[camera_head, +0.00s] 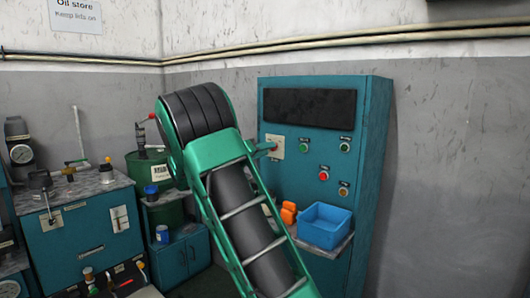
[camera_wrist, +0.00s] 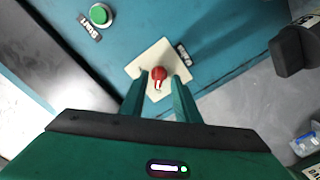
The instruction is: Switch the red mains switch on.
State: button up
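The red mains switch (camera_wrist: 158,73) is a small red knob or lever on a cream plate (camera_wrist: 144,63) on the teal cabinet. In the wrist view it sits between the two fingertips of my gripper (camera_wrist: 161,79). The fingers are apart, with a visible gap on each side of the red knob, so the gripper looks open. A small pale mark shows just below the knob. In the head view the cream plate (camera_head: 277,153) is at the cabinet's left, with the tip of my gripper (camera_head: 268,148) in front of it. The switch's exact position is hard to read.
A green start button (camera_wrist: 100,14) is beside the plate. The cabinet (camera_head: 290,83) also carries a red button (camera_head: 323,175) and other buttons. Below them a shelf holds a blue bin (camera_head: 325,226) and an orange object (camera_head: 288,212). Benches and drums stand left.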

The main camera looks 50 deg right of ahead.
jog(key=shift+w+d, duration=0.1)
jog(key=shift+d, duration=0.9)
grip_shut()
jog(key=shift+a, duration=0.1)
